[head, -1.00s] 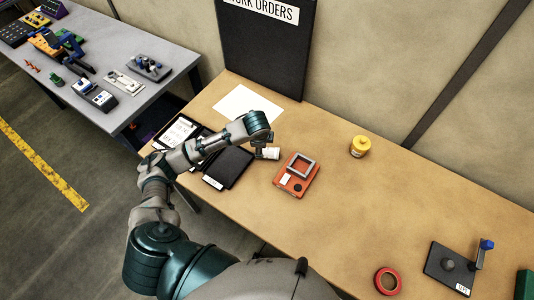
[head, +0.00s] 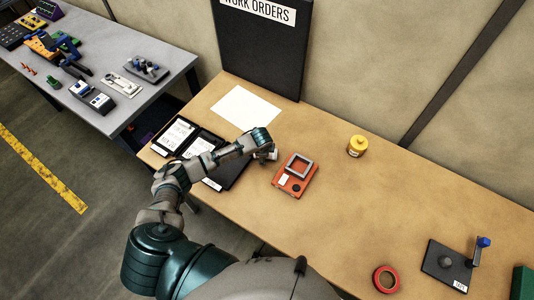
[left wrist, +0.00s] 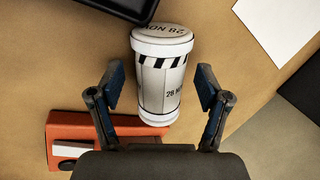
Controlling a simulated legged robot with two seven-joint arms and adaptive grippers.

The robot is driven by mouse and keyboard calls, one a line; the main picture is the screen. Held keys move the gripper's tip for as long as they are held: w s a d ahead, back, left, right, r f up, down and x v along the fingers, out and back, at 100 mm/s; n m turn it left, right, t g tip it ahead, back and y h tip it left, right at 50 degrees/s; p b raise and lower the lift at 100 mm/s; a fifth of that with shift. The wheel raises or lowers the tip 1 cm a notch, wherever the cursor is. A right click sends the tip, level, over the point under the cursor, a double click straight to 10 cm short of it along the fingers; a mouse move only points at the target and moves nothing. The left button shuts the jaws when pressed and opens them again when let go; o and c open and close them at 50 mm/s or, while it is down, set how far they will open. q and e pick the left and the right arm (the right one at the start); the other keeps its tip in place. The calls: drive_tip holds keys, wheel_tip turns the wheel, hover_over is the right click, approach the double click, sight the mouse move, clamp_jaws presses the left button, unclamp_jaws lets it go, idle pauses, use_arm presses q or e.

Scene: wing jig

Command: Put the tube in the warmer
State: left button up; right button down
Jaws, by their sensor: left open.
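A white tube (left wrist: 162,85) with a striped band and the print "28 NOV" shows in the left wrist view, between the spread fingers of my left gripper (left wrist: 161,78). Gaps show on both sides of it, so the gripper is open around it. In the head view my left gripper (head: 267,155) is low over the table and hides most of the tube. The warmer (head: 285,188), an orange box with a grey square frame on top, sits just right of it. Its orange side (left wrist: 100,128) shows at lower left in the wrist view. My right gripper is out of view.
A black tray (head: 232,172) and a tablet lie left of the gripper, with white paper (head: 245,108) behind. A yellow jar (head: 357,146), red tape ring (head: 386,279) and black crank device (head: 447,266) stand to the right. The table between them is clear.

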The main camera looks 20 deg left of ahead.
use_arm(q)
drive_tip(key=shift+a, duration=0.2)
drive_tip(key=shift+c, duration=0.5)
drive_tip(key=shift+a, duration=0.25)
drive_tip(key=c, duration=1.2)
drive_tip(key=shift+c, duration=0.7)
drive_tip(key=shift+d, duration=0.2)
drive_tip(key=shift+r, duration=0.1)
